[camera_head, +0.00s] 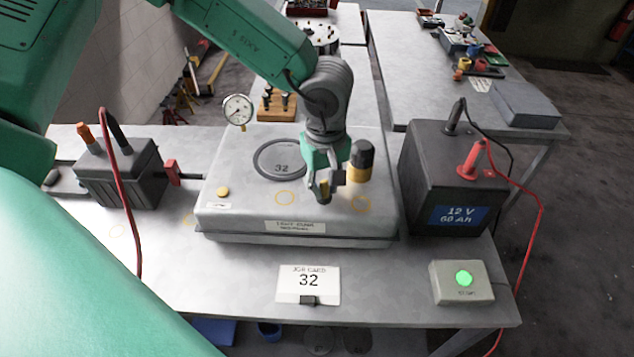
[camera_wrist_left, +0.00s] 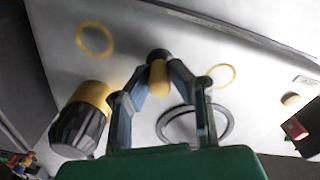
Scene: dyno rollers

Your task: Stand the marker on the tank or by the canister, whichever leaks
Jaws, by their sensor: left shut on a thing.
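My left gripper (camera_head: 325,192) is shut on a small yellow cylinder with a dark end (camera_wrist_left: 158,76), which looks like the marker. It is over the front half of a broad grey box (camera_head: 240,213), likely the tank; I cannot tell whether the marker touches the top. A larger yellow-and-black cylinder (camera_head: 361,160), possibly the canister, stands on the box just right of the gripper; it also shows in the left wrist view (camera_wrist_left: 80,125). Yellow rings (camera_head: 285,198) and a dark ring marked 32 (camera_head: 262,158) are on the top. No leak is visible. My right gripper is not in view.
A 12 V battery (camera_head: 437,160) stands right, and a smaller black unit (camera_head: 122,178) with leads left. In front are a job card reading 32 (camera_head: 308,280) and a box with a lit green button (camera_head: 464,279).

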